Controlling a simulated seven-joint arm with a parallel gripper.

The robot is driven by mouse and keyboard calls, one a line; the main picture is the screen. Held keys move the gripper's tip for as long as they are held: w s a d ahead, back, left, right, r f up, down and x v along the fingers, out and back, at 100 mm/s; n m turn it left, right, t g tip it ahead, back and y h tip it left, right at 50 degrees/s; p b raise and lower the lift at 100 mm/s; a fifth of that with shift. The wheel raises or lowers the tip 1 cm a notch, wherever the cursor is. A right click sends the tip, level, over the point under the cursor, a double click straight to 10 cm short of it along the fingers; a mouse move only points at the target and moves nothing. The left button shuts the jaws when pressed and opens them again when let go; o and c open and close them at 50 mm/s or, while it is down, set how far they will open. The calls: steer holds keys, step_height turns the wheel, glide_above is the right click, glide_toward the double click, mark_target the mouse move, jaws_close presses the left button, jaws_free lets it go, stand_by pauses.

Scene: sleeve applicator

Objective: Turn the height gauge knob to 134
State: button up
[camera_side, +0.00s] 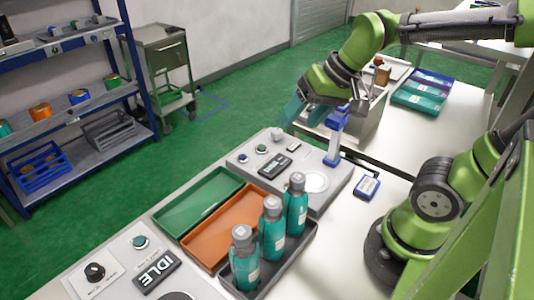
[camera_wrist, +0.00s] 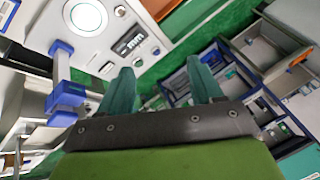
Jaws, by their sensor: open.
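The height gauge station is a light panel (camera_side: 245,158) in the middle of the side view, with a blue-and-white post (camera_side: 335,140), a pale round plate (camera_side: 313,181) and a dark display (camera_side: 275,166). A small grey knob (camera_side: 277,134) stands at its far edge; I cannot tell for certain that it is the gauge knob. The wrist view shows the round plate (camera_wrist: 86,17), the post (camera_wrist: 61,68) and the display (camera_wrist: 131,38), whose digits are too small to read. My gripper (camera_side: 292,110) is open and empty above the panel's far side; its teal fingers (camera_wrist: 161,78) are spread.
Several teal bottles (camera_side: 272,222) stand in a dark tray near an orange tray (camera_side: 212,240) and a green tray (camera_side: 185,205). A small blue-edged device (camera_side: 366,187) lies right of the post.

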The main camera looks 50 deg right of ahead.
steer(key=w+d+f+m+g, duration=0.1)
steer(key=w+d+m+g, duration=0.1)
steer(key=w+d+m, duration=0.35)
steer(key=m+g+h, duration=0.2)
steer(key=m+g, duration=0.2)
steer(key=m, duration=0.6)
glide_above(276, 131)
steer(key=f, duration=0.1)
step_height(276, 131, down, 16)
steer(key=shift+d+f, duration=0.1)
steer(key=shift+f, duration=0.15)
steer(key=c, duration=1.1)
